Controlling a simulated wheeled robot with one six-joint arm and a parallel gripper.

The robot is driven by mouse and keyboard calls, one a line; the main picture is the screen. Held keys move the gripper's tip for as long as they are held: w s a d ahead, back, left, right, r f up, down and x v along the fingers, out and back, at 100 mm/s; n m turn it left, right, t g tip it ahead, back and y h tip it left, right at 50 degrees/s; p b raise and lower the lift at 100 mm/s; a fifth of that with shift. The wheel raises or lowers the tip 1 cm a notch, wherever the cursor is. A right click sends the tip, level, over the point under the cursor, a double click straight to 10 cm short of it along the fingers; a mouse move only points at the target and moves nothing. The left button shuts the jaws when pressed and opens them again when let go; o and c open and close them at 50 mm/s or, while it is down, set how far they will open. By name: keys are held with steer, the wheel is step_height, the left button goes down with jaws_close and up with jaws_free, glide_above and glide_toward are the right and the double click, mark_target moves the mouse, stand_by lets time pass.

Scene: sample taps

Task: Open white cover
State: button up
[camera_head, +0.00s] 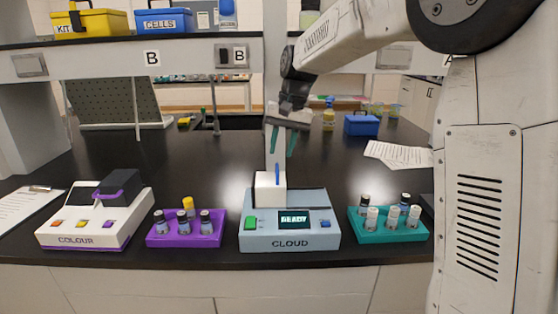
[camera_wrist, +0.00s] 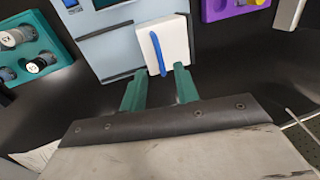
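The white cover (camera_head: 268,192) is a boxy lid with a blue handle (camera_head: 277,175), at the back of the grey-blue CLOUD instrument (camera_head: 290,243). It looks shut down on the instrument. In the wrist view the white cover (camera_wrist: 178,50) lies just beyond my fingertips, with its blue handle (camera_wrist: 157,52) running lengthwise between the lines of the two fingers. My gripper (camera_head: 281,155) has green fingers pointing down above and behind the cover. The fingers are apart with nothing between them; the gripper also shows in the wrist view (camera_wrist: 159,70).
A purple rack (camera_head: 186,239) of vials and the white COLOUR instrument (camera_head: 88,228) stand left of the CLOUD instrument. A teal rack (camera_head: 389,233) of vials stands to its right. Papers (camera_head: 400,155) lie at the back right. The black bench behind the instrument is mostly clear.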

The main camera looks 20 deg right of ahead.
mark_target(277, 167)
steer(key=shift+w+a+f, duration=0.1)
steer(key=shift+a+f, duration=0.15)
steer(key=shift+f, duration=0.85)
steer(key=shift+w+a+f, duration=0.1)
steer(key=shift+a+f, duration=0.1)
steer(key=shift+f, duration=0.85)
